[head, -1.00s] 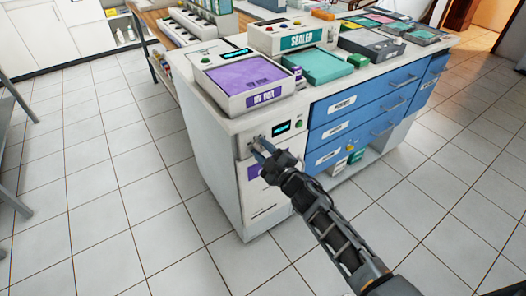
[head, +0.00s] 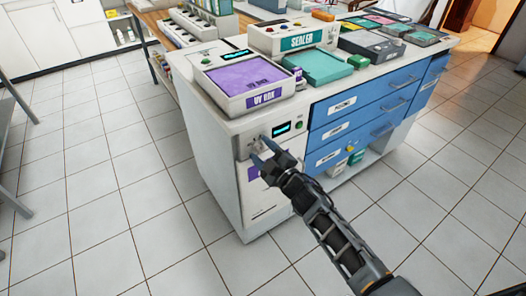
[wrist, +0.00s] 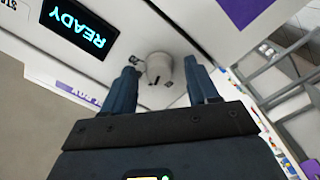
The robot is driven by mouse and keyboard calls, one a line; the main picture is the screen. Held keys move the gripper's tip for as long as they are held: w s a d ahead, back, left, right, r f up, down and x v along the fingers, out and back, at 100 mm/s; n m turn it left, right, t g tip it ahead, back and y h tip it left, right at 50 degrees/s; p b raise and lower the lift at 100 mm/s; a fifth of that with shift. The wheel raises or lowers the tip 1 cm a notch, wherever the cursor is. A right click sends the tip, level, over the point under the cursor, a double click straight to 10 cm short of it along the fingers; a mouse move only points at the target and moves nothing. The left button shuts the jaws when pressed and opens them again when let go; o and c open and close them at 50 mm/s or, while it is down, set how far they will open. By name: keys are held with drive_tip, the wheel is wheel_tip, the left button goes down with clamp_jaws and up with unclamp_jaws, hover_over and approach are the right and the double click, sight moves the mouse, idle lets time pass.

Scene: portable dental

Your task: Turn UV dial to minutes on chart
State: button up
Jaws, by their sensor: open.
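The UV dial (wrist: 160,68) is a light grey round knob with a dark mark, on the white front panel below the UV BOX (head: 245,80). In the wrist view it sits between the two spread blue fingers of my gripper (wrist: 163,85), with a gap on each side. My gripper also shows in the head view (head: 261,151), open and empty in front of the panel. The panel display (wrist: 68,28) reads READY, upside down in the wrist view. No chart with minutes can be made out.
A green button (head: 299,125) is right of the display. Blue drawers (head: 360,108) with handles stand to the right. A sealer (head: 300,40) and trays stand on the counter. Tiled floor (head: 110,200) at left is clear.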

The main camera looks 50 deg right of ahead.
drive_tip(key=shift+s, duration=0.1)
drive_tip(key=b+v, duration=0.1)
drive_tip(key=v, duration=0.6)
drive_tip(key=shift+s+b, duration=0.3)
drive_tip(key=shift+s+a, duration=0.1)
drive_tip(key=shift+a, duration=0.1)
drive_tip(key=s+a+r+m+g+y, duration=0.1)
drive_tip(key=s+a+r+y, duration=0.1)
drive_tip(key=s+a, duration=0.55)
drive_tip(key=s+a+r+m+y, duration=0.1)
drive_tip(key=s+a, duration=0.4)
drive_tip(key=s, duration=0.5)
drive_tip(key=s+a+r+m+y, duration=0.1)
drive_tip(key=s+a+r+m, duration=0.1)
drive_tip(key=s+a+r, duration=0.2)
drive_tip(key=s+a+r+m+g+y, duration=0.1)
drive_tip(key=s+a+r+m, duration=0.1)
drive_tip(key=s+a+r, duration=0.2)
drive_tip(key=s+r, duration=0.3)
drive_tip(key=s, duration=0.1)
drive_tip(key=shift+s+r+m+g, duration=0.25)
drive_tip(key=shift+r+m+g, duration=0.05)
drive_tip(key=shift+m, duration=0.1)
